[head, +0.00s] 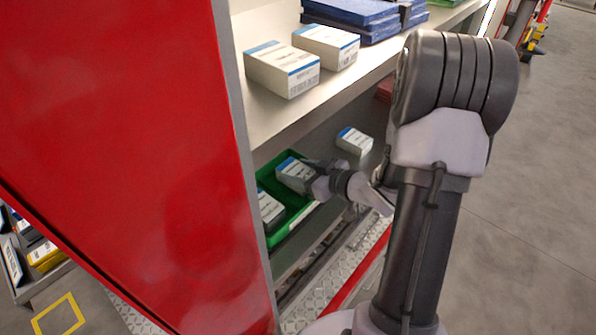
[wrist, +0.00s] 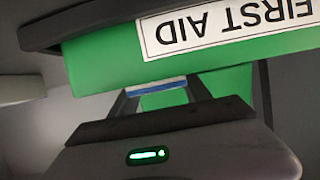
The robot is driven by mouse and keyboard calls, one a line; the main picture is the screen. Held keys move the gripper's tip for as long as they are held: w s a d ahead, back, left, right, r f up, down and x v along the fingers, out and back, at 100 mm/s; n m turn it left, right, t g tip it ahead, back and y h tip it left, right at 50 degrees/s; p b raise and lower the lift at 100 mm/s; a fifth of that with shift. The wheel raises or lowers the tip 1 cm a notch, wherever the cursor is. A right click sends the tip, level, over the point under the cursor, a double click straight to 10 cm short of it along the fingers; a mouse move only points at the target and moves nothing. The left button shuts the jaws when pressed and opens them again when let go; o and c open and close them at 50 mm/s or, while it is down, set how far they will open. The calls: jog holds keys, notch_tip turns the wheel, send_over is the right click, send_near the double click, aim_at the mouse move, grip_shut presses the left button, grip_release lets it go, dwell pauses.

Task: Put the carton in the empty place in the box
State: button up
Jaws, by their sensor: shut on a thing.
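My gripper (head: 316,177) is over the green box (head: 277,238) on the lower shelf, shut on a white carton with a blue edge (head: 291,174). The carton is at the box's far part; I cannot tell if it touches the bottom. Another white and blue carton (head: 269,207) is in the near part of the box. In the wrist view, my fingers (wrist: 160,94) flank a blue and white strip of the held carton (wrist: 156,84). The green box wall (wrist: 95,65) with an upside-down FIRST AID label covers most of the carton.
A loose carton (head: 354,141) lies on the lower shelf behind the box. The upper shelf (head: 262,110) overhangs it, with two cartons (head: 283,69) and blue boxes (head: 352,12). A red panel (head: 110,140) stands left. Open floor (head: 530,180) is at right.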

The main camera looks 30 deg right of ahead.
jog(key=shift+f+b, duration=0.35)
jog(key=shift+f, duration=0.15)
jog(key=o, duration=1.4)
jog(key=shift+r+p, duration=0.3)
jog(key=shift+r, duration=0.05)
jog(key=shift+r+p, duration=0.6)
jog(key=shift+r, duration=0.05)
jog(key=shift+f+p+v, duration=0.1)
jog(key=shift+p+v, duration=0.2)
jog(key=shift+v, duration=2.65)
jog(key=shift+f+p+v, duration=0.15)
jog(key=shift+p+v, duration=0.1)
jog(key=shift+v, duration=2.65)
jog(key=shift+s, duration=0.1)
